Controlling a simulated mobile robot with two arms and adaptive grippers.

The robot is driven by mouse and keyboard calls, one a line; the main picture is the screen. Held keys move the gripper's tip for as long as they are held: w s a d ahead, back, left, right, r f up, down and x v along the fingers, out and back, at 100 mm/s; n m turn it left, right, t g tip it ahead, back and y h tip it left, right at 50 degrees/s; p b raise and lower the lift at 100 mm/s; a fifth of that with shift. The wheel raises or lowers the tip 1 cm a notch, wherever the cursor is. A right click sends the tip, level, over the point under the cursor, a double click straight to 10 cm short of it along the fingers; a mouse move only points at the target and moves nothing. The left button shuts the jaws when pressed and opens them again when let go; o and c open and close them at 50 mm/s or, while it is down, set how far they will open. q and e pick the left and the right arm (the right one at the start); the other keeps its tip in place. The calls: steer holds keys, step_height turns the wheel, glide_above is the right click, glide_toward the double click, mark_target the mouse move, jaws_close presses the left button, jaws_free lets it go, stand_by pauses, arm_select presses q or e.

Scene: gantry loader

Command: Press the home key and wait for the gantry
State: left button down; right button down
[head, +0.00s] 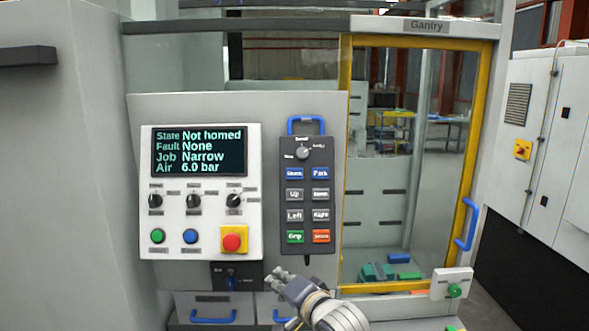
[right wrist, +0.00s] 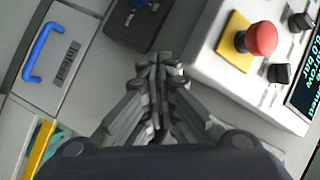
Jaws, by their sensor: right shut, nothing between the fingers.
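The dark key pendant (head: 308,205) hangs on the gantry's front panel. Its blue home key (head: 294,174) is at the upper left of the key block, beside a blue park key (head: 320,173). The display (head: 198,151) reads State Not homed, Fault None, Job Narrow, Air 6.0 bar. My right gripper (head: 275,274) is shut and empty, below and left of the pendant and well apart from the home key. The right wrist view shows its closed fingers (right wrist: 159,62), touching nothing. The gantry itself cannot be made out. My left gripper is not in view.
A red stop button (head: 232,240) on a yellow plate stands out from the control panel, just above left of my right gripper. A yellow-framed door (head: 346,190) with a blue handle (head: 467,225) is at right. Green and blue blocks (head: 398,258) show behind it.

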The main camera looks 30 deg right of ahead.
mark_target(294, 174)
steer(key=s+d+r+m+t, duration=0.1)
steer(key=r+m+t, duration=0.2)
steer(key=r, duration=1)
steer(key=s+d+r+m+t, duration=0.1)
steer(key=s+r+m+t, duration=0.1)
steer(key=r, duration=1)
steer(key=shift+s+r+m+t+p, duration=0.25)
steer(key=shift+r+m+t+p, duration=0.15)
steer(key=shift+m+t, duration=0.15)
steer(key=shift+w+f, duration=0.1)
steer(key=w+d+f+b, duration=0.3)
steer(key=w+d, duration=0.1)
steer(key=w, duration=0.3)
steer(key=shift+d, duration=0.1)
steer(key=shift+w+d, duration=0.1)
steer(key=shift+w, duration=0.05)
